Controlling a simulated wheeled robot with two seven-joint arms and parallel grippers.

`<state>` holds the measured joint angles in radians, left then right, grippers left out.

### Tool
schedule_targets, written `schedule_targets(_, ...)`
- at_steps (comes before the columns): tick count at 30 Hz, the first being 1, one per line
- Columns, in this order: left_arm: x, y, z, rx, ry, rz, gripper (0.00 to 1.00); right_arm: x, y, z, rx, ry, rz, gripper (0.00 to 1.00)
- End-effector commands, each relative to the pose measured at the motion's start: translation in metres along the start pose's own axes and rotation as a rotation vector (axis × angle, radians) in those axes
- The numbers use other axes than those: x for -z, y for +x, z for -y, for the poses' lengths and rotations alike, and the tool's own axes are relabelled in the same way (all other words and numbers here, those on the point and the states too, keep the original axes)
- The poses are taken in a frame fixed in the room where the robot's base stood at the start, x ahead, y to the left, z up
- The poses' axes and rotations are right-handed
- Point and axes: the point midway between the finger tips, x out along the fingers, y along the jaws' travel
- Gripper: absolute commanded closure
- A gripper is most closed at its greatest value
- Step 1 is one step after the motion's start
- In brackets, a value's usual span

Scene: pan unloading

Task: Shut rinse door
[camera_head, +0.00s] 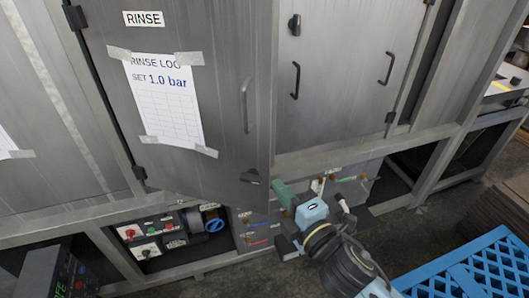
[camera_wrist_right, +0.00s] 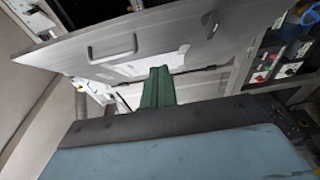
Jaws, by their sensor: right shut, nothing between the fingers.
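The rinse door (camera_head: 220,110) is a grey metal door with a RINSE label, a taped log sheet and a bar handle. In the head view it appears ajar, with its free right edge standing out from the cabinet. It also shows in the right wrist view (camera_wrist_right: 195,42), slanting across the top. My right gripper (camera_head: 283,195) has green fingers, shut and empty, near the lower free corner of the door. The fingers also show in the right wrist view (camera_wrist_right: 158,88). I cannot tell whether they touch the door. My left gripper is not in view.
A closed-looking neighbouring door (camera_head: 340,70) with dark handles is to the right. A control panel (camera_head: 155,238) with coloured knobs sits below the rinse door. A blue slatted crate (camera_head: 470,270) stands at the lower right. Open shelf bays run along the cabinet's base.

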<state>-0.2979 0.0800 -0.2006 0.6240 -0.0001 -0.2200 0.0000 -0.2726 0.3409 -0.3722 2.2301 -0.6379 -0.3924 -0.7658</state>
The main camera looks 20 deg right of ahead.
Motion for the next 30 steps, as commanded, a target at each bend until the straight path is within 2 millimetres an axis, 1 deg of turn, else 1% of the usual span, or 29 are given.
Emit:
schedule_targets(5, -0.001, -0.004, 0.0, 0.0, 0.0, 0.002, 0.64, 0.0, 0.024, -0.002, -0.003, 0.001, 0.001, 1.0)
schedule_targets(16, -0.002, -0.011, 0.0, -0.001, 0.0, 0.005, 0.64, 0.0, 0.099, -0.001, -0.001, 0.004, 0.001, 1.0)
schedule_targets(18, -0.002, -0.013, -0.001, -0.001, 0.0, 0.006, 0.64, -0.01, 0.107, -0.001, 0.001, 0.001, 0.002, 1.0)
schedule_targets(21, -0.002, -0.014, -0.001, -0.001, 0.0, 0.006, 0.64, -0.02, 0.116, 0.0, 0.002, 0.0, 0.002, 1.0)
schedule_targets(25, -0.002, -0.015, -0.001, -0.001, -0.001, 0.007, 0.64, -0.026, 0.122, 0.0, 0.001, 0.003, 0.001, 1.0)
schedule_targets(30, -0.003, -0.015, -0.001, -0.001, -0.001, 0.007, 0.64, -0.029, 0.124, 0.001, 0.002, 0.005, 0.001, 1.0)
